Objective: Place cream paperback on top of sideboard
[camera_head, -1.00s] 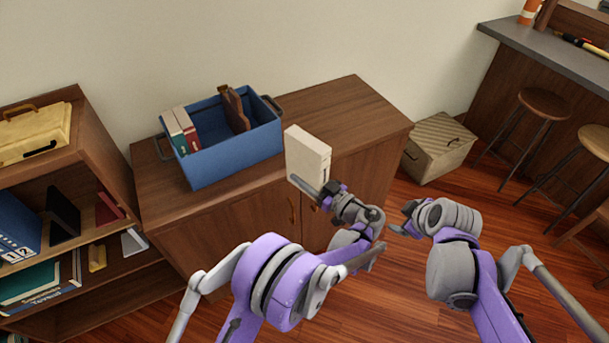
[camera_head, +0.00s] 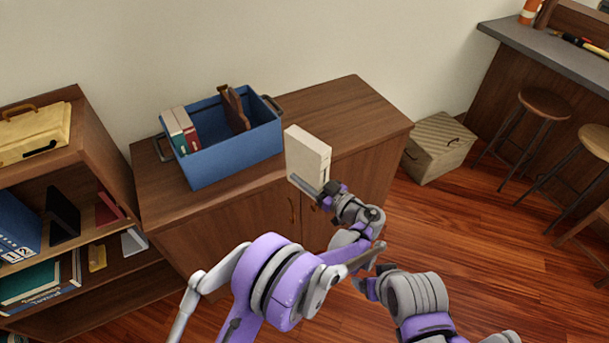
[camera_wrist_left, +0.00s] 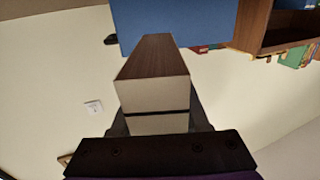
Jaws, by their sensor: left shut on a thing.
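The cream paperback (camera_head: 307,156) stands roughly upright in my left gripper (camera_head: 327,189), which is shut on its lower end. In the head view it overlaps the front edge of the sideboard (camera_head: 345,105), to the right of the blue bin. I cannot tell whether it touches the sideboard. In the left wrist view the held paperback (camera_wrist_left: 152,95) fills the middle, between the fingers, with a cream end towards the camera. My right gripper (camera_head: 366,285) is low at the centre right, away from the book; its jaws are too unclear to read.
A blue bin (camera_head: 235,150) with several books stands on the sideboard's left part. The sideboard top right of it is clear. A bookshelf (camera_head: 108,165) stands at left. A lidded box (camera_head: 438,150), stools (camera_head: 546,103) and a counter (camera_head: 560,55) are at right.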

